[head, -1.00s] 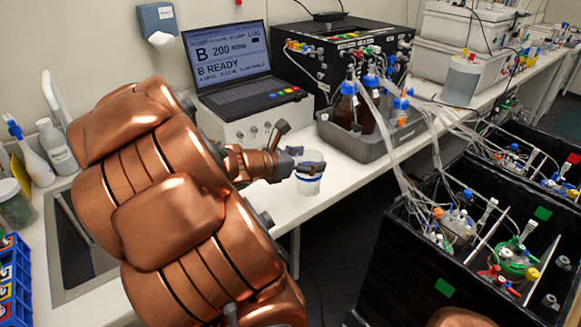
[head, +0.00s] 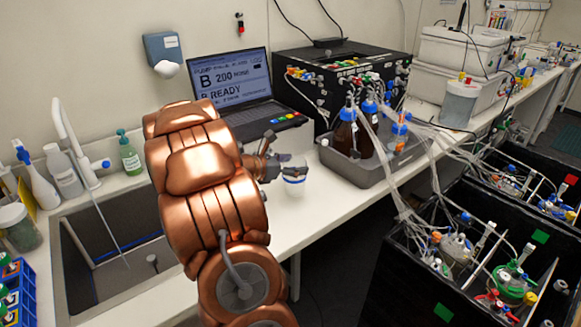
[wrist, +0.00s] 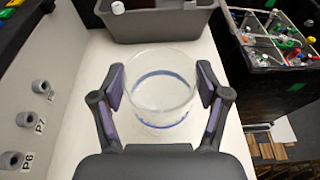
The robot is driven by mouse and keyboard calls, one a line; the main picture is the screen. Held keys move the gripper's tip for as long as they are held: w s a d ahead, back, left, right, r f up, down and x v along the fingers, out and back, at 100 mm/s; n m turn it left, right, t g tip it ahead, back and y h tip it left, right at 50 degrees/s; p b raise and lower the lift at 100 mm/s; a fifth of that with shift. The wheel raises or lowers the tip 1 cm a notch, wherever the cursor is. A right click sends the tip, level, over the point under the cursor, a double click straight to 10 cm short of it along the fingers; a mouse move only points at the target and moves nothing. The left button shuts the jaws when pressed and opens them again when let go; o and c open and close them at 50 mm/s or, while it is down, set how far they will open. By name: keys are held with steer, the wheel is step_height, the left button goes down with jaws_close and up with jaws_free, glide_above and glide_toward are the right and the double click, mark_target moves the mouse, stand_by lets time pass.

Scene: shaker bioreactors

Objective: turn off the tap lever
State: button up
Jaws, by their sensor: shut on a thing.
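The white tap (head: 68,140) stands at the back of the sink at the left in the head view. Its small lever with a blue tip (head: 104,164) sticks out to the right. A thin pale stream runs from the tap down into the sink (head: 72,285). My gripper (head: 282,172) is well to the right of the tap, over the counter. It is shut around a clear cup with blue rings (wrist: 160,85), one finger on each side in the wrist view. The cup looks upright; I cannot tell whether it touches the counter.
A green soap bottle (head: 130,155) stands right of the tap, and white bottles (head: 62,170) stand left of it. A laptop (head: 236,90) is behind my arm. A grey tray (head: 372,165) with brown bottles is right of the cup. A blue rack (head: 14,290) is at the front left.

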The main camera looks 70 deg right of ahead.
steer(key=shift+w+d+f+p, duration=0.1)
steer(key=shift+w+d+p, duration=0.25)
steer(key=shift+w+d, duration=0.65)
steer(key=shift+s+d+f+p, duration=0.1)
steer(key=shift+f+p, duration=0.45)
steer(key=shift+f, duration=1.25)
steer(key=shift+f, duration=0.15)
steer(key=o, duration=1.7)
steer(key=b+v, duration=0.3)
steer(key=v, duration=0.9)
steer(key=shift+r, duration=0.3)
